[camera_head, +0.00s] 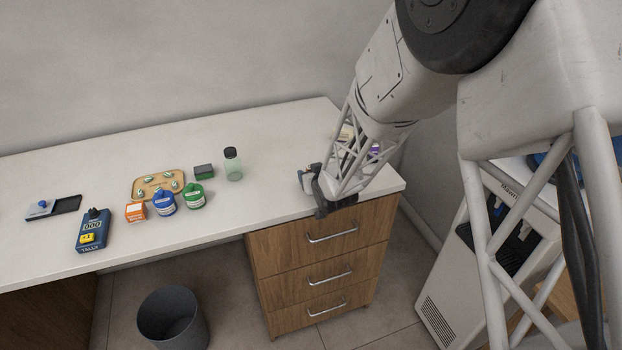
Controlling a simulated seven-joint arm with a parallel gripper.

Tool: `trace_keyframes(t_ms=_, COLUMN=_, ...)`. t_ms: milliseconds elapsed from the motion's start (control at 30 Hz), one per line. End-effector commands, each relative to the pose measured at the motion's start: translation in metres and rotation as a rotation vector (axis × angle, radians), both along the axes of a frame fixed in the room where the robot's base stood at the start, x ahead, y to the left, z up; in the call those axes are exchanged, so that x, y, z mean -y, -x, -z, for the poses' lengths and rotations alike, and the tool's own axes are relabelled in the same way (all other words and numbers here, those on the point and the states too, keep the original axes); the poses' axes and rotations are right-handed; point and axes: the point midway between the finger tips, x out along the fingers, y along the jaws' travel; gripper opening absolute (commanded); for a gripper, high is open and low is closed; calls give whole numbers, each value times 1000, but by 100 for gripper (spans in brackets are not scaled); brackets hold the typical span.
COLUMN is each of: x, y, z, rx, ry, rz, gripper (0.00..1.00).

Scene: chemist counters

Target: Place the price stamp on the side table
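I cannot pick out the price stamp for sure. A small light object with a blue knob (43,204) sits by a dark open tray at the counter's far left; its kind is too small to tell. A blue device with a yellow label, marked "TALLY" (92,232), stands at the counter's front left. My gripper (314,190) is low over the counter's right end, by the front edge above the drawers. A small pale and dark shape shows at its fingers; I cannot tell whether it is held. The side table is not clearly seen; a wooden surface (556,297) shows partly at the lower right.
The white counter (270,195) holds a wooden tray (137,194), an orange box (136,212), blue (164,204) and green (194,197) bottles, a dark green block (204,172) and a glass jar (233,166). A bin (172,318) stands below. A white machine (447,296) stands right.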

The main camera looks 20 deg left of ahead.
Motion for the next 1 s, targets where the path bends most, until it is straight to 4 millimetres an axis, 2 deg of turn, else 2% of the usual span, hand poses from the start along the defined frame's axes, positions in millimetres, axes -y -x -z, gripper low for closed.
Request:
trace_keyframes(t_ms=600, x=-1, y=-1, z=0, rx=0, ry=0, rz=0, gripper=60)
trace_keyframes(t_ms=900, x=-1, y=-1, z=0, rx=0, ry=0, rz=0, gripper=14)
trace_keyframes(t_ms=967, x=-1, y=-1, z=0, rx=1, ry=-1, rz=0, gripper=6)
trace_keyframes(t_ms=1000, x=-1, y=-1, z=0, rx=1, ry=-1, rz=0, gripper=6)
